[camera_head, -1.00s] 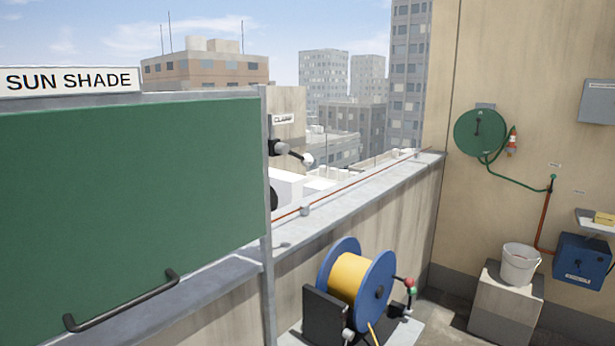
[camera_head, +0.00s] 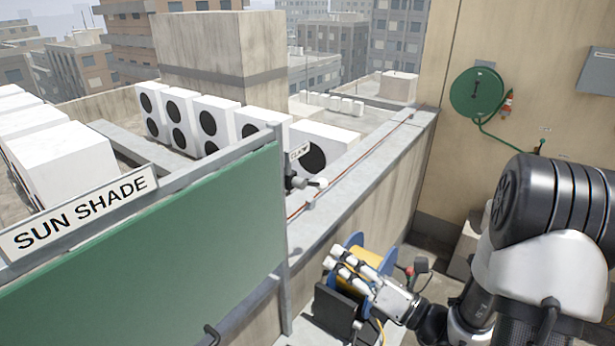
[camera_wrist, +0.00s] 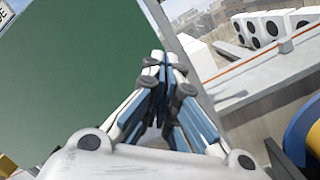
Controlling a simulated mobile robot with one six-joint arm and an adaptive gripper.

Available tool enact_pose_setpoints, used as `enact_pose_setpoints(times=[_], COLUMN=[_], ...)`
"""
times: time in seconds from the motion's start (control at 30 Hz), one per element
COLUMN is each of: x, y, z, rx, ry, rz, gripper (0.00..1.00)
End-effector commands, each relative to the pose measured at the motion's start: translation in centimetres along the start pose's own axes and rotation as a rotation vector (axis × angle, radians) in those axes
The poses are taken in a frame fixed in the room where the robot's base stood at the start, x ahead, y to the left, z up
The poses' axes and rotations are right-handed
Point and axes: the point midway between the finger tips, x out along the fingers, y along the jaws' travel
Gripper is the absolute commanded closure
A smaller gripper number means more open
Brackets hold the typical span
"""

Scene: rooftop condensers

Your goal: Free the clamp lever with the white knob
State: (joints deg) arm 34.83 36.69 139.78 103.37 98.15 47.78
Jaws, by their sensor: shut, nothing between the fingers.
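The clamp lever (camera_head: 302,183) is a short dark lever on the right post of the sun shade, under a small white label (camera_head: 299,151). Its white knob (camera_head: 322,183) points right, over the parapet. I cannot make out the lever in the wrist view. My gripper (camera_head: 336,257) is shut and empty, low in front of the cable reel and apart from the knob, which is above it in the head view. In the wrist view its closed fingertips (camera_wrist: 167,62) lie in front of the green shade panel (camera_wrist: 85,65).
The green shade panel (camera_head: 170,262) with its SUN SHADE sign (camera_head: 80,212) fills the lower left. The parapet (camera_head: 345,200) carries an orange cable. A blue and yellow reel (camera_head: 368,257) stands behind my gripper. A green hose reel (camera_head: 476,92) hangs on the right wall.

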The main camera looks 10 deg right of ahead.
Motion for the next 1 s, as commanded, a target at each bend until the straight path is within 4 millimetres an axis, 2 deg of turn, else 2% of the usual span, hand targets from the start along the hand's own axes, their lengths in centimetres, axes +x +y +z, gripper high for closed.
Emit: enact_pose_setpoints(times=[0.03, 0.07, 0.2, 0.57, 0.77, 1.0], x=[-0.7, -1.0, -2.0, -1.9, 0.1, 5.2], y=[-1.0, -1.6, -3.2, -3.5, -3.6, -4.0], z=[1.3, 1.8, 2.9, 2.9, 3.1, 3.9], rx=[0.050, 0.071, 0.118, 0.119, 0.118, 0.117], ry=[-0.059, -0.088, -0.160, -0.164, -0.160, -0.158], rz=[-0.041, -0.058, -0.101, -0.104, -0.102, -0.099], gripper=[1.00, 1.00, 1.00, 1.00, 1.00, 1.00])
